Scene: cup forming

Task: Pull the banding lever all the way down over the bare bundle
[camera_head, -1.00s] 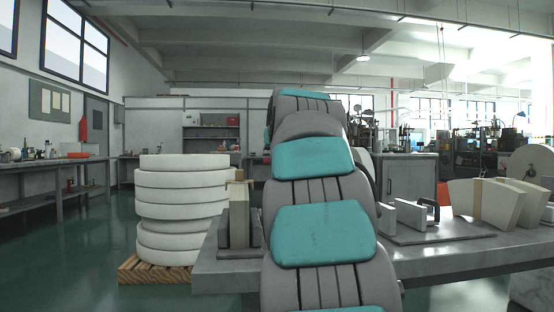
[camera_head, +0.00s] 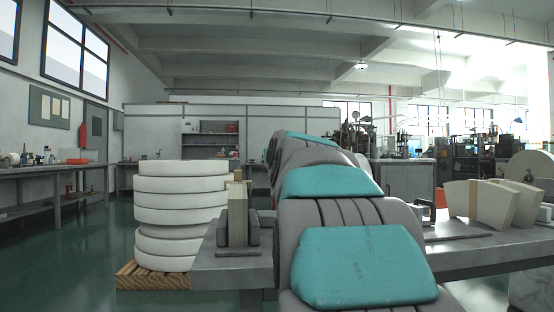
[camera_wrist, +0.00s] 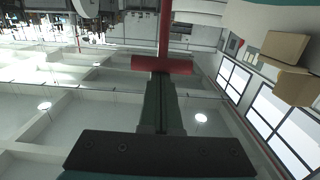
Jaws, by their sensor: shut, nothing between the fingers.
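In the wrist view, a red T-shaped bar (camera_wrist: 180,66), apparently the banding lever, spans across the tips of my gripper (camera_wrist: 160,76). My gripper is shut with nothing between its fingers. Its tips meet or overlap the bar in the picture; I cannot tell whether they touch. Tan blocks (camera_wrist: 285,46) show at the right of the wrist view. In the head view, my arm hides my gripper and the lever. A pale upright bundle (camera_head: 238,215) stands between grey plates at the left end of the table; I cannot tell whether it is the one to be banded.
The grey table (camera_head: 225,272) runs behind my arm. Pale wedge-shaped blocks (camera_head: 490,203) and a dark handle-like piece (camera_head: 426,209) stand on its right part. A stack of white discs (camera_head: 180,210) sits on a wooden pallet (camera_head: 150,277) at left. Green floor is clear at far left.

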